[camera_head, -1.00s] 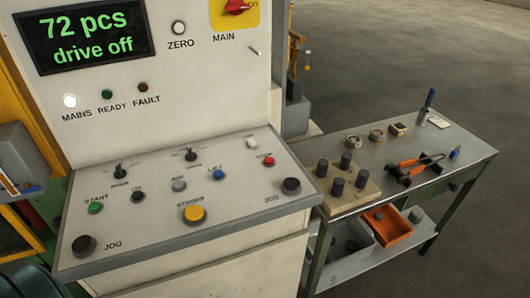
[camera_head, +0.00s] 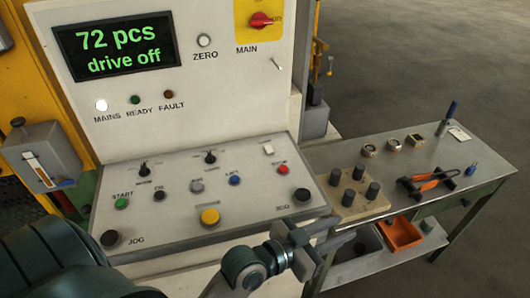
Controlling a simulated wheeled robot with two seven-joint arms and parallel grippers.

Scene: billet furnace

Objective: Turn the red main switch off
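The red main switch (camera_head: 261,20) is a rotary knob on a yellow plate (camera_head: 246,36) at the upper right of the panel, above the word MAIN. Its handle lies roughly sideways, towards a partly covered label at its right. The plate's top is cut off by the picture edge. My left gripper (camera_head: 345,228) is low in front of the console's right front corner, well below the switch and apart from it. Its two fingers point right with a gap between them, and nothing shows in it. My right gripper is not in view.
The display (camera_head: 118,44) reads "72 pcs, drive off", and the MAINS lamp (camera_head: 101,105) is lit white. A sloped console (camera_head: 180,225) with buttons and knobs juts out below. A bench (camera_head: 430,160) with tools and an orange bin (camera_head: 400,232) stands right. A short peg (camera_head: 277,63) sits below the switch.

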